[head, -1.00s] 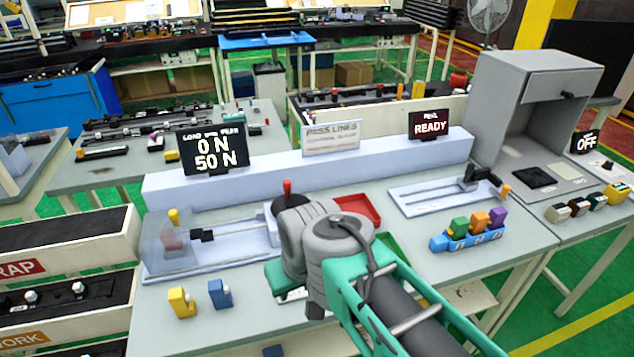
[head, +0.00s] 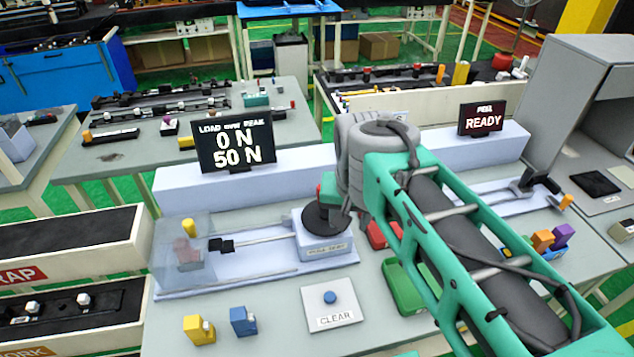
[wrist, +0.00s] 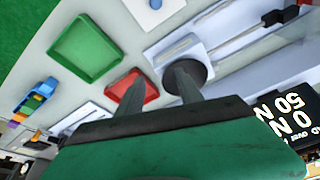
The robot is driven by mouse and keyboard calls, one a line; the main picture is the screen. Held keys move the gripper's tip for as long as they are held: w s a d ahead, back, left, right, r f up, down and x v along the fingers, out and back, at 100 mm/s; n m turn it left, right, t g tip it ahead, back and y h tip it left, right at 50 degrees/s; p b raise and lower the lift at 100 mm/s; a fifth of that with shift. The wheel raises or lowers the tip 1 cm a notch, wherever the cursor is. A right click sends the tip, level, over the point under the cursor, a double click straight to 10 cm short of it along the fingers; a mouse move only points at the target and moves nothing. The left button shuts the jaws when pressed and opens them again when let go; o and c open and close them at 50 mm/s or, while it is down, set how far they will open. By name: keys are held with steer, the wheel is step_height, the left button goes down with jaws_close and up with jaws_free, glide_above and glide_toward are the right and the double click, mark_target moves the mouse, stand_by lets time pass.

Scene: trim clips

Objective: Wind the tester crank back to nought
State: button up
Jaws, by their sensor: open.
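The tester (head: 255,278) lies along the bench, with a clear guard over its left end and a pale block (head: 322,249) at its right. The crank's dark disc (head: 322,222) sits on that block, and a bit of red shows above it, partly covered by my arm. The display (head: 235,146) reads load 0 N and peak 50 N. In the wrist view the dark disc (wrist: 197,76) is beside the right fingertip. My gripper (wrist: 158,75) is open, with nothing seen between its fingers. Whether a finger touches the crank cannot be told.
A button plate marked CLEAR (head: 333,316) lies in front of the tester. A green tray (head: 402,295) and a red tray (head: 378,236) are to its right. Yellow (head: 197,329) and blue (head: 243,321) clips stand at the front. A second display (head: 482,119) reads READY.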

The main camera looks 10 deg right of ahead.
steer(key=w+m+g+b, duration=0.1)
steer(key=w+m, duration=0.4)
steer(key=w+a+r+m+g+b, duration=0.1)
steer(key=w+m, duration=0.3)
steer(key=m, duration=0.1)
steer(key=w+m+g+b, duration=0.1)
steer(key=w+m+b, duration=0.1)
steer(key=w+m, duration=0.3)
steer(key=shift+w+a+r+m+y, duration=0.2)
steer(key=shift+w+r+m+y, duration=0.1)
steer(key=shift+w+m, duration=0.1)
steer(key=shift+w+a+f+m, duration=0.1)
steer(key=shift+w+a+m, duration=0.15)
steer(key=shift+m, duration=0.25)
step_height(320, 180, down, 7)
steer(key=b, duration=0.7)
steer(key=shift+f, duration=0.2)
steer(key=shift+r, duration=0.1)
steer(key=shift+c, duration=0.3)
jaws_close()
